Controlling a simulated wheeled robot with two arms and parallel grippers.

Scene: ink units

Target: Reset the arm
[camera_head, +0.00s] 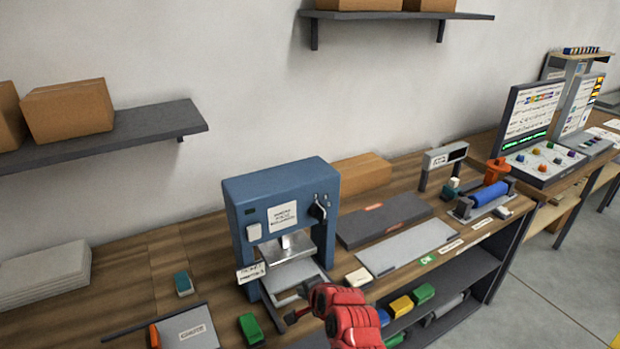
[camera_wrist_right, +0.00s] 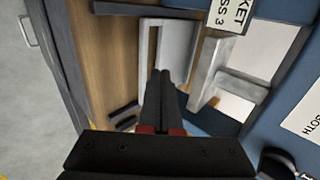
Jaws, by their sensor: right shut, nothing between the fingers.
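My right arm, red, comes in from the bottom of the head view, and my right gripper (camera_head: 292,318) is at the front of a blue press (camera_head: 283,180). In the right wrist view the dark fingers of the gripper (camera_wrist_right: 160,75) are together with nothing between them. They are in front of the press's pale metal base parts; whether they touch cannot be told. My left gripper is not in view.
Near the press on the wooden bench (camera_head: 130,265) are a green block (camera_head: 250,328), a teal block (camera_head: 183,284), a cream block (camera_head: 358,277) and a grey plate (camera_head: 408,246). A lower shelf holds coloured blocks (camera_head: 401,306). A wall shelf (camera_head: 160,130) hangs at left.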

